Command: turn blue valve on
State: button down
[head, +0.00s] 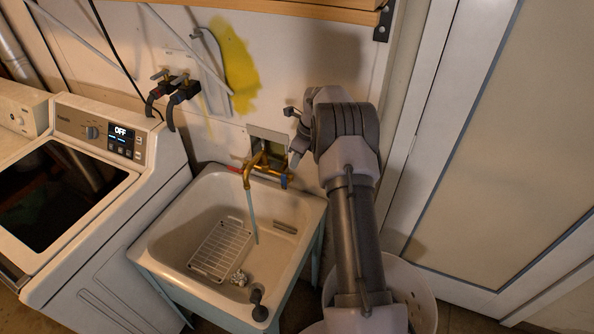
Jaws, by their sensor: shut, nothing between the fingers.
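The brass faucet (258,166) is mounted on the wall above the white utility sink (163,222). The blue valve (284,181) is a small handle at the faucet's right side. A red handle (234,170) is at its left side. A thin pale-blue line, water or a tube, hangs from the spout into the sink. My gripper (294,160) is small in view, shut and empty, just above and slightly right of the blue valve. My arm partly hides the gripper, and I cannot tell whether it touches the valve.
A washing machine (100,130) stands left of the sink. A drying rack (222,250) lies in the basin. A white bucket (412,285) is on the floor at right, partly behind my arm. Two wall taps (172,85) with dark hoses are at upper left.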

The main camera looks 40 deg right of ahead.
jog(key=r, duration=0.2)
jog(key=w+r, duration=0.1)
jog(key=shift+a+r, duration=0.25)
jog(key=shift+r, duration=0.1)
jog(key=s+a+r+n+b, duration=0.3)
jog(key=s+a+r+n, duration=0.15)
jog(key=a, duration=0.25)
jog(key=s+a+r+n+t+b, duration=0.1)
jog(key=s+a+r+n+b, duration=0.1)
jog(key=s+a+r+n, duration=0.4)
jog(key=s+a+r+n+b, duration=0.2)
jog(key=a+r+b, duration=0.15)
jog(key=a, duration=0.45)
jog(key=s+a+f+n+b, duration=0.1)
jog(key=s+a+f+n, duration=0.1)
jog(key=s+a+n, duration=0.2)
jog(key=s+a+f+n+t+b, duration=0.1)
jog(key=s+a+f+n+b, duration=0.1)
jog(key=s, duration=0.9)
jog(key=s+a+f+n+b, duration=0.2)
jog(key=s+a+f+n, duration=0.1)
jog(key=s+a+n, duration=0.2)
jog(key=s+n, duration=0.2)
jog(key=s, duration=0.1)
jog(key=shift+s+a+t, duration=0.25)
jog(key=shift+a+t, duration=0.1)
jog(key=shift+t, duration=0.05)
